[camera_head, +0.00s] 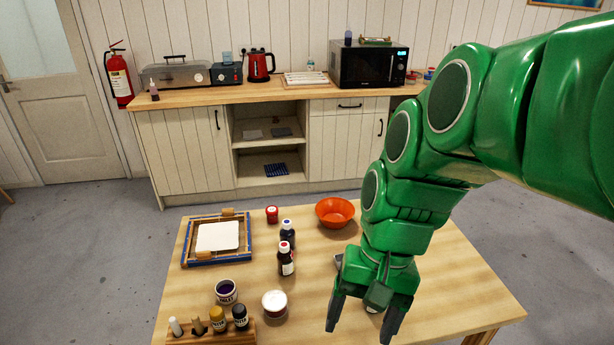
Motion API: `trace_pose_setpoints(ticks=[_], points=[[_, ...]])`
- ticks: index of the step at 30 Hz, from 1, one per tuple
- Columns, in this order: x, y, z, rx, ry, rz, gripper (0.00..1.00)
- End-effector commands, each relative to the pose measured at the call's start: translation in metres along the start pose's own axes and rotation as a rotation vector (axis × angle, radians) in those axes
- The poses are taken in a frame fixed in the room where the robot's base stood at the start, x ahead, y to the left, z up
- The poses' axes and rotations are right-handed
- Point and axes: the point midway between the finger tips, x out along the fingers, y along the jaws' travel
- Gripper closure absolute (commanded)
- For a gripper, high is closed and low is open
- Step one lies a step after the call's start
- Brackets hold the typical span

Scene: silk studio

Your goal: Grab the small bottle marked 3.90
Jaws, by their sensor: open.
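No marking of 3.90 can be read in this view, so I cannot tell which bottle bears it. On the wooden table (440,290) stand a brown bottle with a red cap (286,262) and, just behind it, a dark blue bottle (288,236). Small bottles stand in a wooden rack at the front left: one with a tan cap (217,320) and one with a black cap (240,318). My gripper (360,333) is open, pointing down over the table to the right of the bottles. A small whitish thing shows partly between its fingers, mostly hidden.
A white-lidded jar (275,304), a cup of dark purple (226,291), a red jar (272,214), an orange bowl (335,212) and a blue-edged frame (187,245) share the table. The table's right side is clear. A counter (200,97) stands behind.

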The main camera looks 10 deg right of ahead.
Motion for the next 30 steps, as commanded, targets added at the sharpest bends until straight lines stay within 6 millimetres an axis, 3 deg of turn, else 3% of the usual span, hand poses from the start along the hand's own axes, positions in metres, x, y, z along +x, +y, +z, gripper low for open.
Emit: trace_pose_setpoints(ticks=[8, 14, 20, 30], points=[[-0.008, -0.016, -0.05, 0.345, -0.089, -0.245, 0.26], [-0.022, -0.014, -0.094, 0.609, -0.163, -0.432, 0.26], [-0.04, 0.003, -0.139, 0.875, -0.258, -0.627, 0.26], [-0.07, 0.059, -0.203, 1.248, -0.421, -0.923, 0.26]])
